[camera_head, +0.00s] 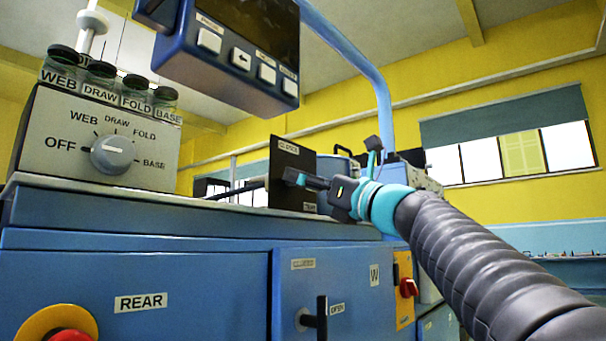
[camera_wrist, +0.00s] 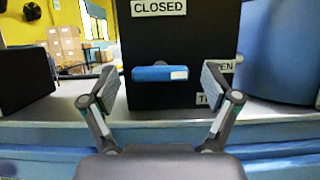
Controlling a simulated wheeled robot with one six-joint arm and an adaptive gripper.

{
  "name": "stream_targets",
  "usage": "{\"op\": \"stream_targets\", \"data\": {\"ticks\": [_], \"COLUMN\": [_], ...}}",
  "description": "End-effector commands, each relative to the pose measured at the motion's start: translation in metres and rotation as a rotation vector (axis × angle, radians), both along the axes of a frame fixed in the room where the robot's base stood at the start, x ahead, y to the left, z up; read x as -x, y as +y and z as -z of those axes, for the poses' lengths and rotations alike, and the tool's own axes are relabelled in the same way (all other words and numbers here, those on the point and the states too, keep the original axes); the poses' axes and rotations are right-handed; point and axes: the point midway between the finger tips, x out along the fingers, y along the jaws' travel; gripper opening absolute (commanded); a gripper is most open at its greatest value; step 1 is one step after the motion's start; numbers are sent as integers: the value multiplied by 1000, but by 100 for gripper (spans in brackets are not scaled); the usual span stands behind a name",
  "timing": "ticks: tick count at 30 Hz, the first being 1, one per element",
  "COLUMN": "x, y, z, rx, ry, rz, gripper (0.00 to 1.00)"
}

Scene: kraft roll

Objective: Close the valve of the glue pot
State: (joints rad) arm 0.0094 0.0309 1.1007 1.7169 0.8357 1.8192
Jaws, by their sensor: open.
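A dark upright panel (camera_head: 283,155) stands on the blue machine's top, and it fills the middle of the wrist view (camera_wrist: 175,100). It bears a CLOSED label (camera_wrist: 159,7) at the top and a partly hidden OPEN label (camera_wrist: 222,66) at the right. A blue valve handle (camera_wrist: 155,73) with a pale right end lies horizontally on the panel. My gripper (camera_wrist: 160,78) is open, its fingers to the left and right of the handle, with no clear contact visible. In the head view my gripper (camera_head: 308,181) is close to the panel. A blue rounded body (camera_wrist: 283,50), possibly the glue pot, stands at the right.
A selector box (camera_head: 110,155) with jars on top stands at left. A blue control pendant (camera_head: 235,50) hangs above. The machine front has a red knob (camera_head: 408,288), a black door handle (camera_head: 320,318) and a red button (camera_head: 70,335). A dark block (camera_wrist: 25,77) stands left of the panel.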

Motion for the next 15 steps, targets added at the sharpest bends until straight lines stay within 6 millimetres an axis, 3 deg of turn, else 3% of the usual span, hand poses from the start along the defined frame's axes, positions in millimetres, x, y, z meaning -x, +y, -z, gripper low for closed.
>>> {"op": "stream_targets", "data": {"ticks": [6, 15], "x": [-9, -10], "y": [12, 12], "z": [-6, -6], "rx": [0, 1], "ry": [0, 1], "rz": [0, 0], "gripper": [88, 88]}}
